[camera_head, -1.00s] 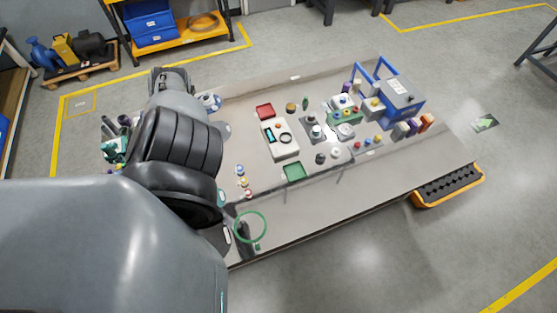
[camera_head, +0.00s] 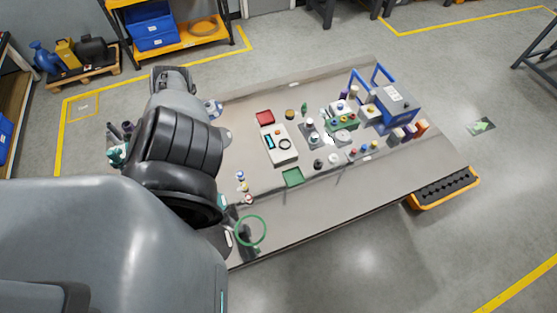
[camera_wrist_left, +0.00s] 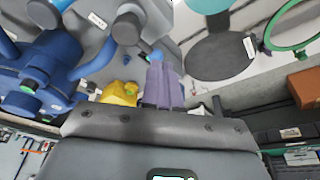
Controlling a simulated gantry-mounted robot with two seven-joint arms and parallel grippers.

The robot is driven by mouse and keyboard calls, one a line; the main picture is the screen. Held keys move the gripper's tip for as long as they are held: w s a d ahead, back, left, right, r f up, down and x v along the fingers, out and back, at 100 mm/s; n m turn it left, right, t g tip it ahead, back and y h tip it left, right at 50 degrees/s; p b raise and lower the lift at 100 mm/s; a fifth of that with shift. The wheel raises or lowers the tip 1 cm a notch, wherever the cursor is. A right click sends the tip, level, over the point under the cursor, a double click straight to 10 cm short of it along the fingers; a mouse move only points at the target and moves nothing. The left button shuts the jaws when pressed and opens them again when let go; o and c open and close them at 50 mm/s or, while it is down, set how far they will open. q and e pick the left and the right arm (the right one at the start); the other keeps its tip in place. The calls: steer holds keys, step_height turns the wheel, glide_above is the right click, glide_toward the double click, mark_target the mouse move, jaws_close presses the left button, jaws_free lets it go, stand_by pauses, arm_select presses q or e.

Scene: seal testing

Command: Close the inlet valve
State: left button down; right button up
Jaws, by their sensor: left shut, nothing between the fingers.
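My left arm reaches in from the left in the head view and covers the left part of the table; its gripper is hidden there. In the left wrist view my left gripper's dark body (camera_wrist_left: 160,125) fills the lower middle. It is shut and empty; its fingertips are hard to make out. Blue fittings with green knobs (camera_wrist_left: 30,85) are at the left of that view. A purple part (camera_wrist_left: 165,82) and a yellow part (camera_wrist_left: 119,93) stand just beyond the gripper. I cannot tell which part is the inlet valve.
A green ring (camera_head: 264,232) stands near the table's front edge, also at upper right in the wrist view (camera_wrist_left: 268,38).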

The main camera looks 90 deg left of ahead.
arm_select(q)
steer(key=shift+p+v, duration=0.65)
steer(key=shift+v, duration=1.45)
